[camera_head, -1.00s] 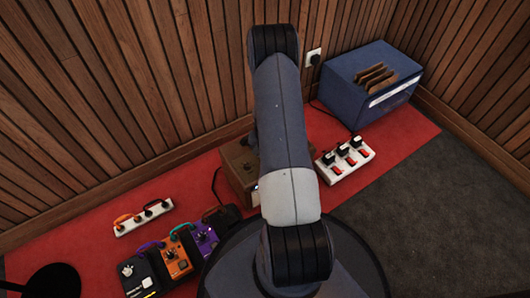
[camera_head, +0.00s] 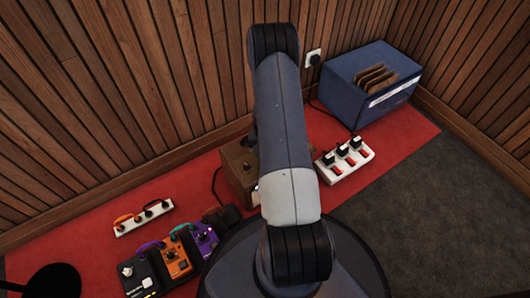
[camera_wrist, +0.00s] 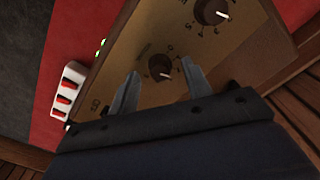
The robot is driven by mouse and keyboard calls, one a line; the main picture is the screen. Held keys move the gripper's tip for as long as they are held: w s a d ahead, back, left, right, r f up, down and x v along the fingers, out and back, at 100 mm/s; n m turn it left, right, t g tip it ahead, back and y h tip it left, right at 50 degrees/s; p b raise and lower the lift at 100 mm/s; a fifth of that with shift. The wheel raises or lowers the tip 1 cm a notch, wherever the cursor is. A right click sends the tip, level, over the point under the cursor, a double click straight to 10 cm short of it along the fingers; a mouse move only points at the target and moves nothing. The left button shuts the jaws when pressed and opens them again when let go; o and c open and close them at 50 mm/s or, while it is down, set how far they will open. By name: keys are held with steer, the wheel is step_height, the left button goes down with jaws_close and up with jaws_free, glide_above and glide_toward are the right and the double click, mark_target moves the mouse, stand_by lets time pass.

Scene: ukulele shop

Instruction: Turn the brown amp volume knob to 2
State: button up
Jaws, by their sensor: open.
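The brown amp (camera_head: 237,166) stands on the red carpet, mostly hidden behind my arm in the head view. In the wrist view its tan control panel (camera_wrist: 122,61) shows two dark knobs with printed numbers. One knob (camera_wrist: 159,66) is just beyond my fingertips, near the middle between them. The other knob (camera_wrist: 210,11) is at the top right. Each has a pale pointer mark. The numbers are too small to tell which is the volume knob or its exact setting. My gripper (camera_wrist: 160,80) is open, with nothing between its fingers. It is hidden in the head view.
A white power strip with red switches (camera_head: 345,158) lies right of the amp. A blue box (camera_head: 372,82) stands behind it. Several pedals (camera_head: 172,262) and another white strip (camera_head: 143,218) are at left. Wood-slat walls (camera_head: 90,90) enclose the corner.

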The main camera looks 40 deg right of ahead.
step_height(320, 180, up, 10)
steer(key=p, duration=0.3)
step_height(320, 180, down, 11)
steer(key=b, duration=0.3)
steer(key=shift+r+b, duration=0.1)
steer(key=shift+b, duration=0.25)
steer(key=shift+r, duration=0.1)
stand_by(0.4)
